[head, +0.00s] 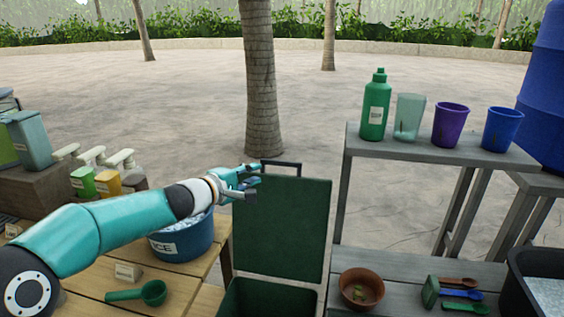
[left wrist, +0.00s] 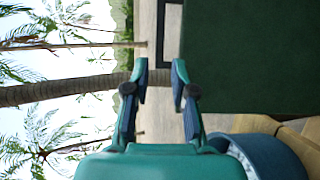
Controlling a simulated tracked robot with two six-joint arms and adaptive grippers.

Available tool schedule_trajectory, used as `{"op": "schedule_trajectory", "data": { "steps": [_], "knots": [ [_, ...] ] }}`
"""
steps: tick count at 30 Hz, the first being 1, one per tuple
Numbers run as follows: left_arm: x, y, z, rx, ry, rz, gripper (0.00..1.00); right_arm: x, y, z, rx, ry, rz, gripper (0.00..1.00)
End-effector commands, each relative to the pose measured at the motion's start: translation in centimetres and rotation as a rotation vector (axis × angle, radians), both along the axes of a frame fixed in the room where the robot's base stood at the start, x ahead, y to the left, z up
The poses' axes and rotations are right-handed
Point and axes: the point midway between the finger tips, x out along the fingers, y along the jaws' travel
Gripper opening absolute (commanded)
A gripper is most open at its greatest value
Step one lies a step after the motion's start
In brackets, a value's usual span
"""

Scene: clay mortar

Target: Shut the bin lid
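The green bin (head: 270,298) stands between the two tables at the bottom middle of the head view. Its lid (head: 283,225) is open and stands upright, with a dark handle (head: 281,164) on its top edge. My left gripper (head: 256,181) is at the lid's upper left, close to the handle; I cannot tell whether it touches. In the left wrist view the gripper (left wrist: 160,70) has its fingers apart with nothing between them, and the lid (left wrist: 250,60) fills the upper right. My right gripper is not in view.
A blue ice tub (head: 183,240) sits under my left forearm, with a green scoop (head: 152,293) nearby. A clay bowl (head: 361,289) and several spoons (head: 460,294) lie on the right table. Bottle (head: 375,105) and cups stand on a raised shelf.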

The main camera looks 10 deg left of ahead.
Motion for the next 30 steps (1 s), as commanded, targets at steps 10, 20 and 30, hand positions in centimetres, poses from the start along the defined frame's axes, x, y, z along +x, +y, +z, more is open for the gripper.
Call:
{"op": "schedule_trajectory", "data": {
  "steps": [10,20,30],
  "knots": [
    [6.5,-2.5,-1.1,0.001,0.004,0.004,0.25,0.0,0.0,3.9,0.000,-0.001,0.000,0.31],
    [10.9,-4.1,-2.0,0.001,0.004,0.007,0.25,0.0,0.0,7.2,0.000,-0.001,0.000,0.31],
    [12.1,-4.7,-2.7,0.001,0.004,0.007,0.25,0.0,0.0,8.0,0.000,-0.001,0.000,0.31]
  ]
}}
